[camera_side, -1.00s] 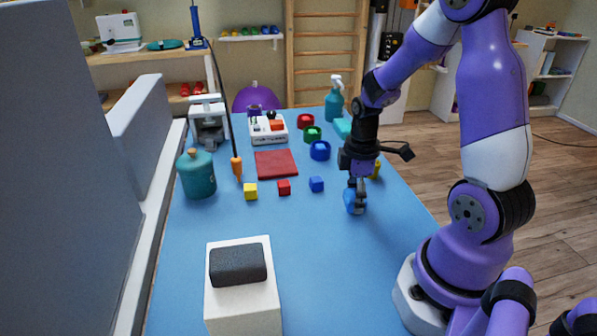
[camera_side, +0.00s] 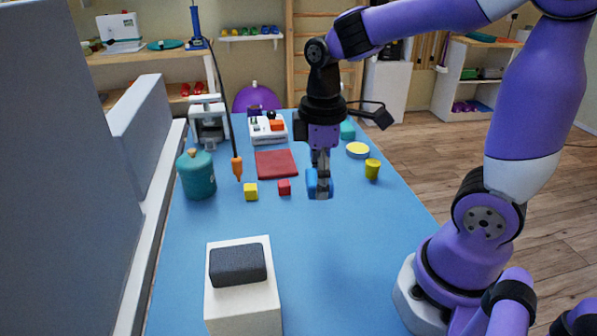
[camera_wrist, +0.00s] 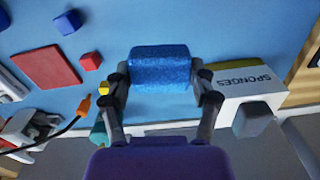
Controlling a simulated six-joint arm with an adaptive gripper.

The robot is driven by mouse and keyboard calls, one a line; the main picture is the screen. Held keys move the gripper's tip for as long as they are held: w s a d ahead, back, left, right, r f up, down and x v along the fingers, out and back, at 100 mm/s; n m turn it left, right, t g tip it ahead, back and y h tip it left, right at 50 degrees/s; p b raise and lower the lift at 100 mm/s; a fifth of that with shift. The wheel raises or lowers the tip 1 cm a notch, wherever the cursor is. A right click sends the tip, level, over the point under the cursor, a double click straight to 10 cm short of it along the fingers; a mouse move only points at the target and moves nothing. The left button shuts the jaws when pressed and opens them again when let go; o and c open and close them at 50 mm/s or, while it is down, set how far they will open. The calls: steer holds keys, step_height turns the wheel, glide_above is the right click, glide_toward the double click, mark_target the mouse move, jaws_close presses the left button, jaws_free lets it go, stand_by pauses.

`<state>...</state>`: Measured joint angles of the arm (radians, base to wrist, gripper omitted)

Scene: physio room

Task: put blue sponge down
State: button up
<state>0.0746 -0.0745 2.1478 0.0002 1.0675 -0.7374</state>
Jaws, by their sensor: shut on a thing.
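The blue sponge (camera_wrist: 160,70) is gripped between the two fingers of my gripper (camera_wrist: 163,86) in the wrist view. In the side view the sponge (camera_side: 319,184) hangs under my gripper (camera_side: 320,172), over the middle of the blue table, to the right of the small red cube. It appears to be above the tabletop, though the exact gap is hard to tell. A white box marked SPONGES (camera_wrist: 245,80) shows in the wrist view. In the side view the white box (camera_side: 243,300) stands at the near edge with a dark grey sponge (camera_side: 238,264) on top.
A yellow cube (camera_side: 251,191) and a red cube (camera_side: 284,187) lie left of my gripper. A red mat (camera_side: 276,164) lies behind them. The front middle of the table is clear.

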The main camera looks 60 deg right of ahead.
steer(key=w+a, duration=0.3)
steer(key=w, duration=0.6)
steer(key=n, duration=0.1)
glide_above(232, 229)
steer(key=f, duration=0.1)
step_height(232, 229, down, 10)
steer(key=shift+f, duration=0.1)
steer(key=o, duration=0.7)
steer(key=shift+f, duration=0.1)
steer(key=shift+o, duration=0.2)
